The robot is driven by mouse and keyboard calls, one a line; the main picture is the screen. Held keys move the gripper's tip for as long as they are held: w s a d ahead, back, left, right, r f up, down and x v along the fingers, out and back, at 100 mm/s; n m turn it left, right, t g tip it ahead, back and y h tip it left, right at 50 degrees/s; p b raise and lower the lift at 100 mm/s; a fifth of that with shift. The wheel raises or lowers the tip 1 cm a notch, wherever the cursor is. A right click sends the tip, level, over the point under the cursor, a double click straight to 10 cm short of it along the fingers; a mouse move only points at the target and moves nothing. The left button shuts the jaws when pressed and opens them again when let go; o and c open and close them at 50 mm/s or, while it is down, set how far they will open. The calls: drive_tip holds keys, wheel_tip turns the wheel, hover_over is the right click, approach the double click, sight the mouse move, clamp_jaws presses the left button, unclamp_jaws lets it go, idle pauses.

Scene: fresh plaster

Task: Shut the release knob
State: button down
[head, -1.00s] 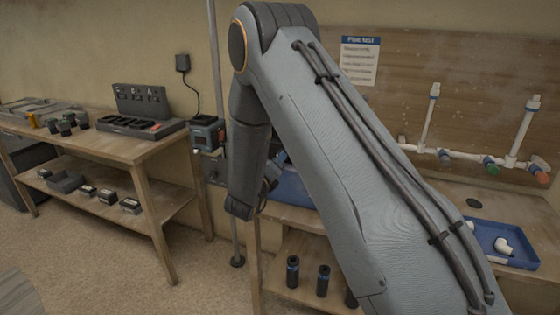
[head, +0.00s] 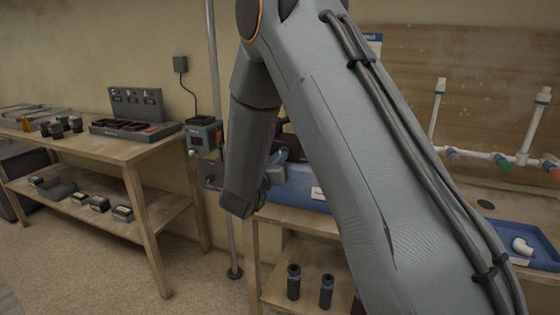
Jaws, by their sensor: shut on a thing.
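I cannot pick out the release knob for certain. My arm crosses the middle of the head view and bends down to a dark wrist link near the blue bin. Some small grey parts of my wrist show just right of that link. My gripper's fingers are hidden behind my arm, so what they hold does not show.
A blue bin (head: 300,190) stands on the wooden bench behind my arm. A blue tray (head: 540,251) with a white elbow fitting (head: 522,246) lies at right. A grey control box (head: 203,137) is by the pole (head: 212,60). A wooden workbench (head: 110,148) stands left, with clear floor before it.

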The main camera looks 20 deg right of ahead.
drive_tip(key=m+b, duration=0.2)
drive_tip(key=b, duration=0.1)
idle(0.4)
drive_tip(key=c, duration=1.8)
unclamp_jaws()
drive_tip(key=shift+o, duration=0.2)
drive_tip(key=b+v, duration=0.1)
drive_tip(key=v, duration=1.1)
